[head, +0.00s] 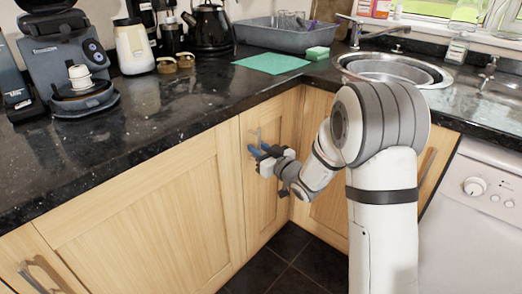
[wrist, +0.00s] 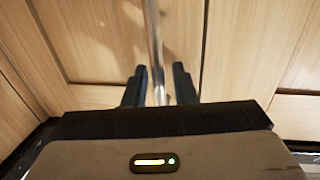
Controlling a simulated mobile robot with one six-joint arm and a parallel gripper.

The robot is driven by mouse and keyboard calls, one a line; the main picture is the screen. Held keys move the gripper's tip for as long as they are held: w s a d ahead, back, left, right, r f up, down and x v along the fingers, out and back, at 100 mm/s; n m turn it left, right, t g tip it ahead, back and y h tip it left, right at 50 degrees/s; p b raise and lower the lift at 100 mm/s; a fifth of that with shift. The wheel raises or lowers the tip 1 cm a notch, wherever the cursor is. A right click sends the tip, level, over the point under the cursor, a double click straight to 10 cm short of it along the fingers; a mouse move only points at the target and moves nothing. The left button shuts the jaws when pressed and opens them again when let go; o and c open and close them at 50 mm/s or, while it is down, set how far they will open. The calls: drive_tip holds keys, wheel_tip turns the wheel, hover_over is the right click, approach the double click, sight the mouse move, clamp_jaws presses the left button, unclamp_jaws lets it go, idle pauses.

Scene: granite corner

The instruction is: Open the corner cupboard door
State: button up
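The corner cupboard door (head: 284,125) is a narrow light-wood panel at the inner corner under the worktop, and it looks closed. Its upright metal bar handle (wrist: 154,40) runs down the middle of the wrist view. My gripper (head: 256,150) is at this handle in the head view, its dark blue fingers pointing at the door. In the wrist view my gripper (wrist: 159,72) has its two fingers apart, one on each side of the bar, with narrow gaps showing. The lower part of the handle is hidden by the gripper body.
A wider cupboard door (head: 150,220) stands left of the corner door, and a white dishwasher (head: 475,205) is at the right. The black granite worktop (head: 190,100) overhangs the doors. Dark floor tiles (head: 285,262) in front of the corner look clear.

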drive_tip(key=shift+c, duration=0.3)
clamp_jaws()
